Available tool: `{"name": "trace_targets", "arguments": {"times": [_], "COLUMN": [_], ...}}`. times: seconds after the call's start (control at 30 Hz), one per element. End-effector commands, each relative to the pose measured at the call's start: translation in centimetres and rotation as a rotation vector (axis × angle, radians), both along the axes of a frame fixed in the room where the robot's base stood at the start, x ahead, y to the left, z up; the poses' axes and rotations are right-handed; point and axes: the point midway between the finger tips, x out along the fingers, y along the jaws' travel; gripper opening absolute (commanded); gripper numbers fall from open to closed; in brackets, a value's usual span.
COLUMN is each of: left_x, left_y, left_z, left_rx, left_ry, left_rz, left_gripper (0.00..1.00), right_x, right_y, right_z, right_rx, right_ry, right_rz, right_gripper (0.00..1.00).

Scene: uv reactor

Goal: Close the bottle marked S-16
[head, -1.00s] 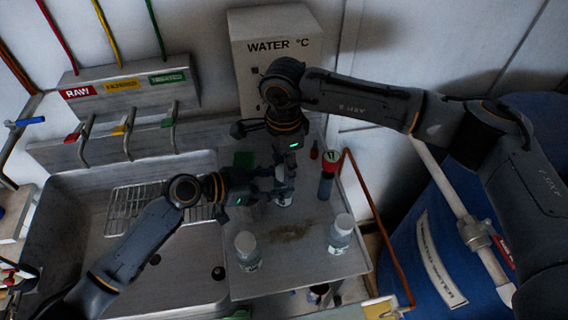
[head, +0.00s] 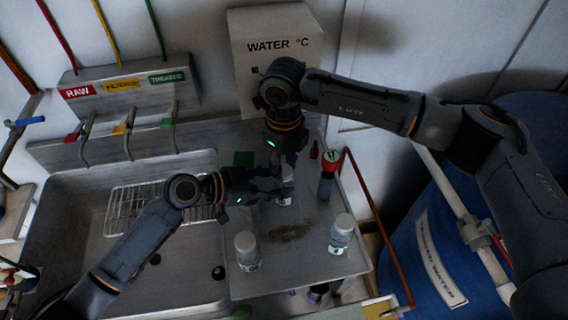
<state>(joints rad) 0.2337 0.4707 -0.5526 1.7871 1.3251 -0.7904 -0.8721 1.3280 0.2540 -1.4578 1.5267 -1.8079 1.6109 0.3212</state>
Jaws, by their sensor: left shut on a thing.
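A small clear bottle (head: 285,196) stands on the metal worktop (head: 300,262) right of the sink. My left gripper (head: 279,187) reaches in from the left and is shut on this bottle. My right gripper (head: 288,162) points down just above and behind the bottle's top. Its fingers are dark and partly hidden, so I cannot tell whether they are open or hold a cap. Two more bottles with pale tops, a left one (head: 248,252) and a right one (head: 341,233), stand nearer the front. No S-16 marking is readable on any bottle.
A sink with a wire rack (head: 125,215) lies left. A grey WATER °C box (head: 275,45) is behind, a blue barrel (head: 420,235) right.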

Motion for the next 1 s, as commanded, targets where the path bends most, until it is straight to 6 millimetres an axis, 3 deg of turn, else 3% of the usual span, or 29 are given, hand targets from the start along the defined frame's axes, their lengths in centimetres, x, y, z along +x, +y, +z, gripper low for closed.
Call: {"name": "trace_targets", "arguments": {"times": [0.03, 0.1, 0.47, 0.8, 1.0], "left_x": [0.0, 0.0, 0.0, 0.0, 0.0], "left_y": [0.0, 0.0, 0.0, 0.0, 0.0], "left_z": [-0.1, -0.1, -0.1, -0.1, -0.1], "left_rx": [0.002, 0.002, 0.002, 0.002, 0.002], "left_ry": [0.001, 0.001, 0.001, 0.001, 0.001], "left_rz": [0.000, 0.000, 0.000, 0.000, 0.000], "left_gripper": [0.00, 0.00, 0.00, 0.00, 0.00], "right_x": [0.0, 0.0, 0.0, 0.0, 0.0], "right_y": [0.0, 0.0, 0.0, 0.0, 0.0], "right_z": [0.0, 0.0, 0.3, 4.3, 4.5], "right_rx": [0.000, 0.000, 0.001, 0.001, 0.001], "right_ry": [0.000, 0.000, -0.001, -0.002, 0.001], "right_rz": [0.001, 0.001, 0.002, 0.003, 0.003], "right_gripper": [0.45, 0.58, 0.58, 0.58, 0.58]}}
